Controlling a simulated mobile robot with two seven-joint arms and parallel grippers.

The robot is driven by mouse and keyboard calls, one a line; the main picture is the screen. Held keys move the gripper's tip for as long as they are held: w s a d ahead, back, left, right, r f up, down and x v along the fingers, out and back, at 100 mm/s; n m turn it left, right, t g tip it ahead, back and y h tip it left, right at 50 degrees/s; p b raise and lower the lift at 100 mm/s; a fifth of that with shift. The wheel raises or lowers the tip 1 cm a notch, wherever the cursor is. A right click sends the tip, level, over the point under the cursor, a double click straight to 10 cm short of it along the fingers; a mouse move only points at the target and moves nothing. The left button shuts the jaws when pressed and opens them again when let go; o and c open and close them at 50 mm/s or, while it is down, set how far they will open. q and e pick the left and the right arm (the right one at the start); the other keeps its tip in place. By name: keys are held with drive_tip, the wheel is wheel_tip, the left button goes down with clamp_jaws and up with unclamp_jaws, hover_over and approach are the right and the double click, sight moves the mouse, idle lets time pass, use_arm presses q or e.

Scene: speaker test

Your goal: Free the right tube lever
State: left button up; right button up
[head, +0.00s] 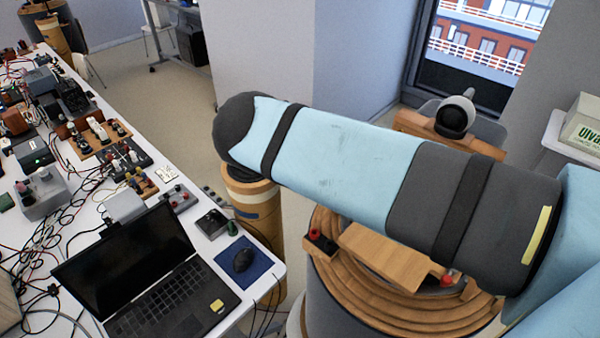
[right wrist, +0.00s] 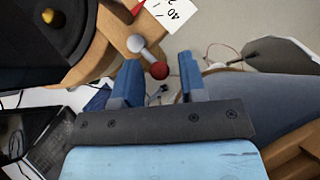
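In the right wrist view a lever (right wrist: 147,54) has a pale metal ball at one end, a short rod and a red knob (right wrist: 159,70). It sits beside a light wooden piece. My right gripper (right wrist: 160,66) is open, with two blue fingers. The red knob shows in the gap between the fingertips, closer to the left finger; the fingers are not closed on it. Whether the knob is level with the tips or beyond them I cannot tell. In the head view my right arm crosses the picture and its gripper is hidden. My left gripper is not in view.
In the right wrist view a black speaker cone (right wrist: 50,17) and a white label (right wrist: 172,12) are close by. In the head view a round wooden stand (head: 400,305) lies under my arm. A laptop (head: 125,260), mouse (head: 243,260) and cluttered electronics fill the left table.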

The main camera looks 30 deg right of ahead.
clamp_jaws()
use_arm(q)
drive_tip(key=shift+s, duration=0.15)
use_arm(e)
drive_tip(key=shift+d, duration=0.1)
use_arm(q)
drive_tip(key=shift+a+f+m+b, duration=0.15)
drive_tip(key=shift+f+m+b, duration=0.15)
drive_tip(key=shift+b, duration=0.25)
use_arm(e)
drive_tip(key=shift+w+d+f+n+g+y, duration=0.1)
drive_tip(key=shift+w+d+n+g+y, duration=0.55)
drive_tip(key=shift+n+y, duration=1.35)
drive_tip(key=shift+w+d+r+n+g+y, duration=0.1)
drive_tip(key=shift+w+d+n+g+y, duration=0.85)
drive_tip(key=shift+n, duration=1.7)
drive_tip(key=shift+w+a+f+n+g+y, duration=0.1)
drive_tip(key=shift+w+n+y, duration=0.35)
drive_tip(key=shift+n+y, duration=1.7)
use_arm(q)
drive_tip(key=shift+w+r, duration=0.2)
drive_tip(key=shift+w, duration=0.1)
use_arm(e)
drive_tip(key=shift+n, duration=0.3)
